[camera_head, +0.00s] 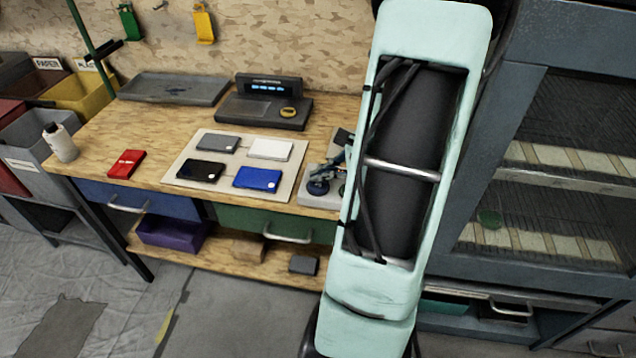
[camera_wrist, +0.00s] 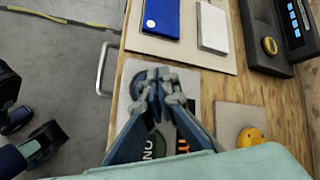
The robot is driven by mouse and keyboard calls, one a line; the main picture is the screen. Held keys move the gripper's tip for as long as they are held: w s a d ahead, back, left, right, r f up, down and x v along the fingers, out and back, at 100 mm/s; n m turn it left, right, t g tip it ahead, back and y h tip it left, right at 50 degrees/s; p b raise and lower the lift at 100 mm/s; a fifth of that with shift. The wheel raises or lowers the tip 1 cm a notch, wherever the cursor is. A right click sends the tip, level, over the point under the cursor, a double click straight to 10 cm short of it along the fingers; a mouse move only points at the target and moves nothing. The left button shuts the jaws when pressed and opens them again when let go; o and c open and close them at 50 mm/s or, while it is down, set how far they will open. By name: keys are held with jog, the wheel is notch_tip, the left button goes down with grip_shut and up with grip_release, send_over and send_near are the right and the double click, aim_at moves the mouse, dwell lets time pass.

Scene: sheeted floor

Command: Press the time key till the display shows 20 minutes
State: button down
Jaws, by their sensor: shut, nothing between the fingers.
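A dark console with a raised display (camera_head: 270,87) stands at the back of the workbench. The display has small blue-lit characters, too small to read. It also shows at the upper right edge of the wrist view (camera_wrist: 295,20). A round brass-coloured part (camera_head: 288,112) sits on the console's flat base, also in the wrist view (camera_wrist: 269,45). I cannot make out which part is the time key. My gripper (camera_wrist: 158,86) is shut and empty above a light plate (camera_wrist: 124,100) with dark round parts and partly hidden lettering. It is apart from the console. My arm hides part of the head view.
A pale board (camera_head: 228,190) carries grey, white, black and blue boxes in front of the console. A red box (camera_head: 126,163) and white bottle (camera_head: 60,143) stand left. A yellow round button (camera_wrist: 250,137) is on another plate. A grey tray (camera_head: 172,89) lies at the back.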

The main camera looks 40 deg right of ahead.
aim_at(320, 186)
jog(key=shift+r+p, duration=1.8)
jog(key=shift+r, duration=0.8)
jog(key=shift+f, duration=0.1)
